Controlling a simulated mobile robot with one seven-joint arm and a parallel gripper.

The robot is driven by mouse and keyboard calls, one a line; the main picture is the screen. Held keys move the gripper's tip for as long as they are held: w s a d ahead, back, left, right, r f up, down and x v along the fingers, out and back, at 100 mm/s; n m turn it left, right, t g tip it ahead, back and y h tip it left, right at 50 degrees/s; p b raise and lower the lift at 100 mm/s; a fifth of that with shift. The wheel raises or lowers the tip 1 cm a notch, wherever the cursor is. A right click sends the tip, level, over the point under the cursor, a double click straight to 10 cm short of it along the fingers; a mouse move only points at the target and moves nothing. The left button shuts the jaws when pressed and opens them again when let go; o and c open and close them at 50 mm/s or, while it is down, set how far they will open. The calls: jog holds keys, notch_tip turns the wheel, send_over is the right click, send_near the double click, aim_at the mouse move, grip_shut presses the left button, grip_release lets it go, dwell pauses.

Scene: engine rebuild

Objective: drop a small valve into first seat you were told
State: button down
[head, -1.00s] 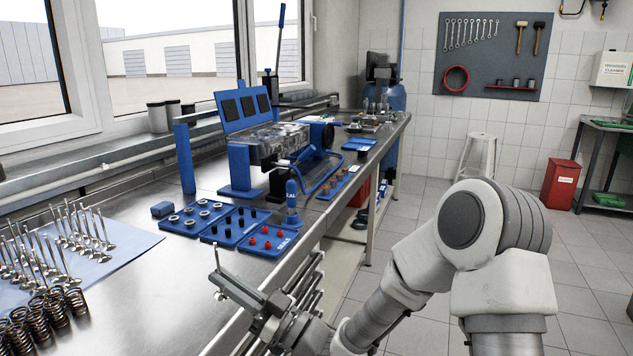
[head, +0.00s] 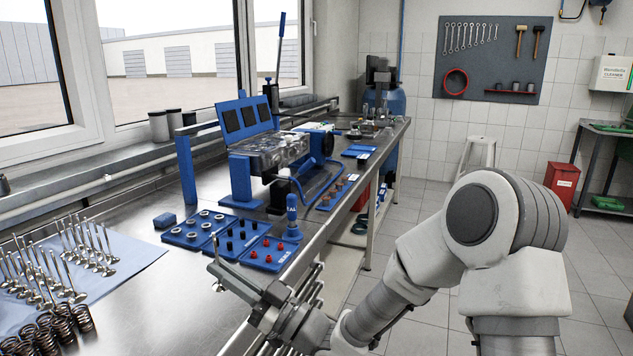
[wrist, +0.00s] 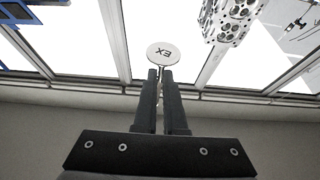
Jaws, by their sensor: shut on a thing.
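My gripper (head: 236,284) is shut on a valve, which stands out from the fingertips over the front edge of the bench. In the wrist view, the valve's round pale head (wrist: 163,54) faces the camera, marked "EX", with its stem between the two dark fingers (wrist: 161,98). In the head view the valve (head: 217,262) is small, its stem pointing upward. The cylinder head (head: 270,153) sits on a blue stand farther along the bench, well apart from my gripper. It also shows in the wrist view (wrist: 228,18) with round openings. Which seat was named cannot be told.
Several valves (head: 88,250) stand on a blue mat at left, beside coil springs (head: 50,325). Blue trays (head: 200,238) of rings and small black and red parts lie between my gripper and the stand. Bare bench lies at centre left.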

jog(key=s+d+r+p, duration=0.3)
jog(key=d+r+p, duration=0.4)
jog(key=d+r, duration=0.2)
jog(key=shift+s+d, duration=0.15)
jog(key=shift+s, duration=0.25)
